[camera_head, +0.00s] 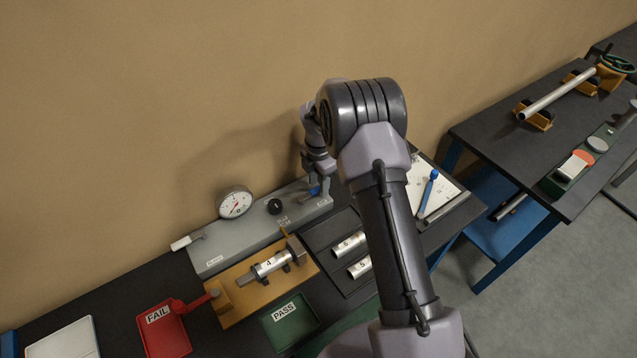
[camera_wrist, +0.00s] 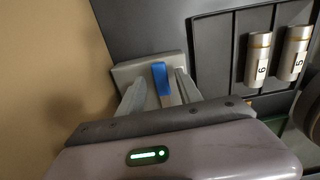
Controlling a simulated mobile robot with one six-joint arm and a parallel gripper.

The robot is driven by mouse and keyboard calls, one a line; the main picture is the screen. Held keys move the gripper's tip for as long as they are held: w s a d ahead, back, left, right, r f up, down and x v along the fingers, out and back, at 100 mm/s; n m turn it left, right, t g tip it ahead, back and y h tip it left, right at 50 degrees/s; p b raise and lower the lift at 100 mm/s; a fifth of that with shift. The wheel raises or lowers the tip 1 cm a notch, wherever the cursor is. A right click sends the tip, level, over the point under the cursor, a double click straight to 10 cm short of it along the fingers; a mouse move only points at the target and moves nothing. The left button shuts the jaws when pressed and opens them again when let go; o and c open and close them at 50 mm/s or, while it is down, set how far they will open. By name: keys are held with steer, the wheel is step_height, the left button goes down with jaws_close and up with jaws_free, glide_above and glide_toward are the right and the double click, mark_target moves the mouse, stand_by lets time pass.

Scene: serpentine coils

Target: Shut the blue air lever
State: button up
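The blue air lever (camera_head: 314,190) is at the right end of the grey panel (camera_head: 216,249), just below my gripper (camera_head: 318,178). In the wrist view the blue lever (camera_wrist: 161,78) stands in front of a pale block, between the two fingers of my gripper (camera_wrist: 159,80). The fingers are apart, with a visible gap on each side of the lever. In the head view my arm and wrist hide part of the lever's surroundings.
The panel carries a dial gauge (camera_head: 235,203) and a black knob (camera_head: 275,206). In front are an orange fixture (camera_head: 235,311) holding part 4, a red FAIL tray (camera_head: 178,341), a green PASS tray (camera_head: 300,332) and a dark tray with numbered cylinders (camera_head: 351,244). The wall is close behind.

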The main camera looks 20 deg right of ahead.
steer(key=shift+r, duration=0.1)
step_height(320, 180, up, 17)
steer(key=p, duration=0.2)
steer(key=shift+r, duration=0.15)
